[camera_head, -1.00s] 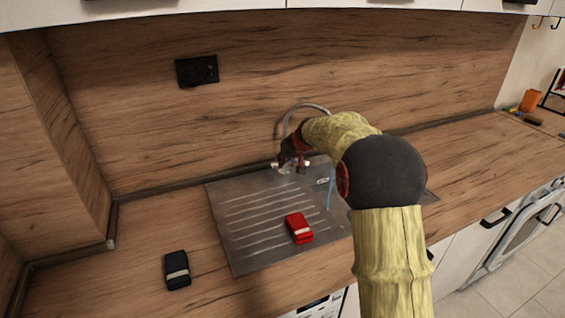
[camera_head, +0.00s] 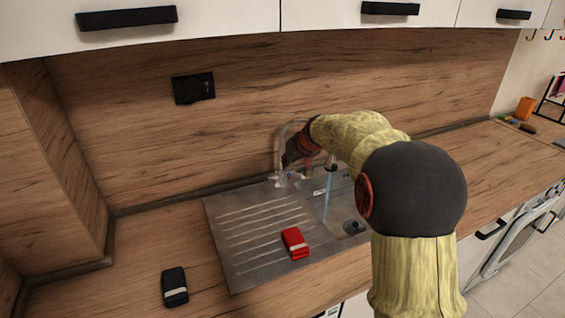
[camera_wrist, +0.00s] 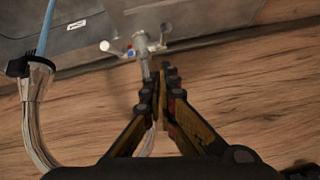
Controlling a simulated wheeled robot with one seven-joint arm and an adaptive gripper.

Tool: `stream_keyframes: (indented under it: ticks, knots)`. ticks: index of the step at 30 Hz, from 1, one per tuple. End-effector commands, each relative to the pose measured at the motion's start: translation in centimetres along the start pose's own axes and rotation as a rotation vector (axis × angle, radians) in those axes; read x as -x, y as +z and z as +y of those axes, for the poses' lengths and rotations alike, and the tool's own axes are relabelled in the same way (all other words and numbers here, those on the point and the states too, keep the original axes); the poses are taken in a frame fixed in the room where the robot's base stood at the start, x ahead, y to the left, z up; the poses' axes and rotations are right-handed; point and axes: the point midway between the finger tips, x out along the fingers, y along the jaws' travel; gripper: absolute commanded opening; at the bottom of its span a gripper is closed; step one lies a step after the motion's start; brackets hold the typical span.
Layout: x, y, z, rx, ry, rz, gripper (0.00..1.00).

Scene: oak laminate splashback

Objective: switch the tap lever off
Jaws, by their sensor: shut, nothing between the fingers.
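The tap (camera_wrist: 141,52) stands at the back of the metal sink (camera_head: 240,262), with a silver body and two small side handles. One handle (camera_wrist: 165,33) lies just beyond my fingertips in the wrist view; the other (camera_wrist: 108,46) is to its left, near a red-and-blue mark. The curved spout (camera_head: 282,140) rises behind my gripper, and its end (camera_wrist: 30,68) shows in the wrist view. A blue water stream (camera_head: 327,192) runs from it into the bowl. My gripper (camera_wrist: 160,76) is shut and empty, close above the tap; contact cannot be told. It partly hides the pipe.
A red box (camera_head: 295,243) lies on the drainboard. A dark box (camera_head: 174,287) lies on the wooden counter at the left. A black socket (camera_head: 193,88) is on the splashback. White cupboards hang above. The counter right of the sink is mostly clear.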

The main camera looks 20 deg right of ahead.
Motion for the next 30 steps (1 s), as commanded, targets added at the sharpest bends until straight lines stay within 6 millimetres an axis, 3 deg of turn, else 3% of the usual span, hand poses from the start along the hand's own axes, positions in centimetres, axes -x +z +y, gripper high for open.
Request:
stream_keyframes:
  ticks: [1,6,17,26,30]
  knots:
    - [1.0,-0.1,0.0,0.0,0.001,0.003,0.0]
    - [2.2,0.2,0.0,0.0,0.0,0.002,0.0]
    - [2.4,0.3,0.1,0.0,0.0,0.002,0.01]
    - [2.4,0.2,-0.2,0.002,-0.002,0.001,0.18]
    - [2.8,-0.4,-2.0,0.02,-0.018,-0.003,0.26]
